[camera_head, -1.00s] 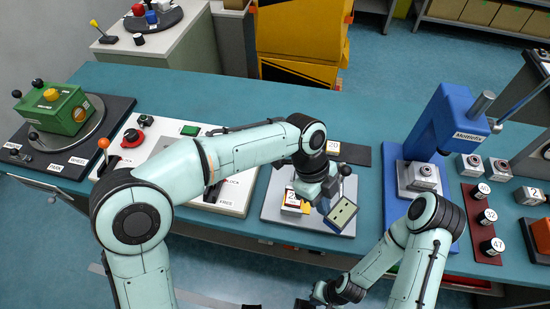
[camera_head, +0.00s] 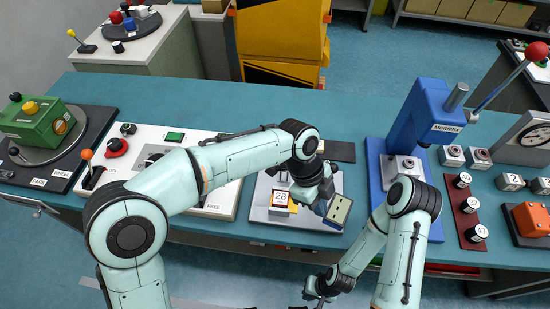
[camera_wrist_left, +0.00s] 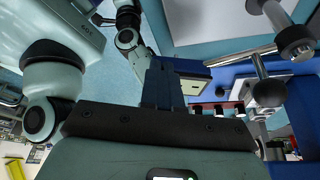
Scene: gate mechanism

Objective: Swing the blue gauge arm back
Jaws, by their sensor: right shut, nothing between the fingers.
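The blue gauge arm (camera_head: 325,207) carries a cream pad (camera_head: 340,210) and sits at the right front corner of a grey plate (camera_head: 258,212). A white block marked 28 (camera_head: 280,199) stands on the plate, left of the gauge arm. My left gripper (camera_head: 318,198) reaches down over the plate beside the gauge arm; its fingertips are hidden in the head view. In the left wrist view its dark fingers (camera_wrist_left: 163,85) are close together, with the cream pad (camera_wrist_left: 194,87) just to their right. Any grip between them is unclear. My right gripper (camera_head: 318,299) is shut and empty at the bottom edge.
A blue press (camera_head: 415,115) stands right of the plate. A white control panel (camera_head: 225,205) lies to the left, partly under my left arm. A dark red strip with several round pieces (camera_head: 466,225) lies further right. The teal bench (camera_head: 200,95) is clear behind.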

